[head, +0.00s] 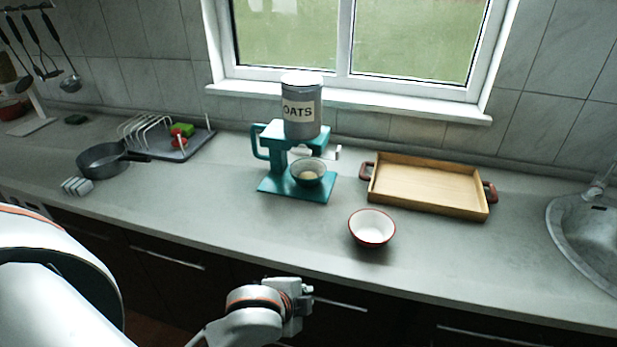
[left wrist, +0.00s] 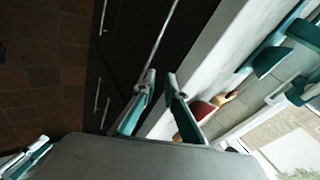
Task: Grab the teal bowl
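The teal bowl (head: 307,173) has a dark teal outside and something pale in it. It stands on the base of the teal dispenser (head: 275,143), under the OATS canister (head: 301,108). In the left wrist view a teal round shape near the top right (left wrist: 266,62) looks like this bowl. My left gripper (head: 303,290) is in front of the counter edge, well short of the bowl. In the left wrist view its two fingers (left wrist: 162,77) are apart with nothing between them. A teal-fingered piece at that view's lower left (left wrist: 28,158) looks like my right gripper, too small to read.
A white bowl with a red rim (head: 372,228) stands near the counter's front, right of the dispenser. A wooden tray (head: 428,187) lies behind it. A dark pan (head: 102,158) and dish rack (head: 150,133) are at left, a sink (head: 585,235) at right.

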